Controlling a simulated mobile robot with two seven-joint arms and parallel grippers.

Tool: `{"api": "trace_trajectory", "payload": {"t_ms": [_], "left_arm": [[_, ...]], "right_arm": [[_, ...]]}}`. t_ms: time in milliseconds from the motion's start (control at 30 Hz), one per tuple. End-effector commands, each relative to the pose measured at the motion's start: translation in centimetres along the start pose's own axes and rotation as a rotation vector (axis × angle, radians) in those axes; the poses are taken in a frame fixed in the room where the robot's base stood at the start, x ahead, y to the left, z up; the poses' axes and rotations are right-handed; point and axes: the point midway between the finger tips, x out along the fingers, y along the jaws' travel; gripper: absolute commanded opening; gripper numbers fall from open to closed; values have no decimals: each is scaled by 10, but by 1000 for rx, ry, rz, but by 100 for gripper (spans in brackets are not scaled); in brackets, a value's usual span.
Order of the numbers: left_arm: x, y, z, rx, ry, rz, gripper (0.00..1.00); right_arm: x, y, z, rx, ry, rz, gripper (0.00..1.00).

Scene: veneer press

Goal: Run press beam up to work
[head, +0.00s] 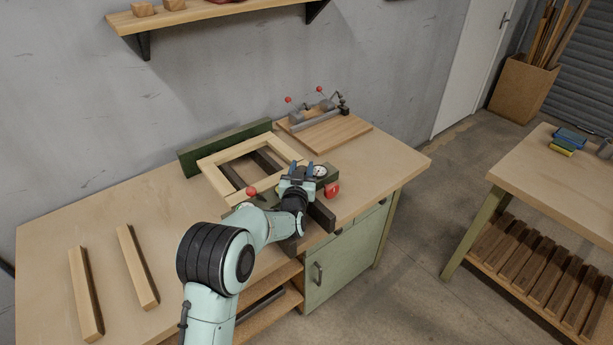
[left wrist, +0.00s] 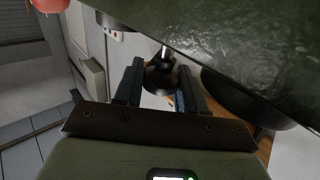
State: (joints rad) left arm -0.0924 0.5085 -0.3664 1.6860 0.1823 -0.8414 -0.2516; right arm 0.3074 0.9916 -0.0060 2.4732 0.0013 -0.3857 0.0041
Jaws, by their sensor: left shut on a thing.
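A light wooden frame (head: 212,171) lies on the workbench against a green back beam (head: 228,146). A green press beam (head: 326,180) with a round gauge (head: 319,170) is at the frame's front right corner, partly hidden by my arm. My left gripper (head: 298,172) is over this end of the press. In the left wrist view, my left gripper (left wrist: 160,85) is shut on a dark round knob (left wrist: 160,76) on a thin metal rod. A large green surface (left wrist: 235,45) crosses close to the fingers there. The gap between beam and frame cannot be made out.
A red ball knob (head: 252,191) and a red part (head: 332,189) sit near my arm. A clamp jig (head: 345,133) stands behind on the right. Two loose wooden strips (head: 137,268) lie on the left of the bench (head: 190,240). A second table (head: 560,185) is at right.

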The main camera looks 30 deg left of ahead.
Motion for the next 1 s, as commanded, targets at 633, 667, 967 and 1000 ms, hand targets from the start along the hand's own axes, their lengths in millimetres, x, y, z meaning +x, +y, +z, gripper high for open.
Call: {"api": "trace_trajectory", "payload": {"t_ms": [633,667,967,1000], "left_arm": [[34,-36,-6,-1,14,-5,49],[34,-36,-6,-1,14,-5,59],[34,-35,-5,-1,10,-5,60],[34,-35,-6,-1,10,-5,60]], "right_arm": [[14,6,4,2,-7,2,43],[14,6,4,2,-7,2,43],[14,6,4,2,-7,2,43],[14,6,4,2,-7,2,43]]}}
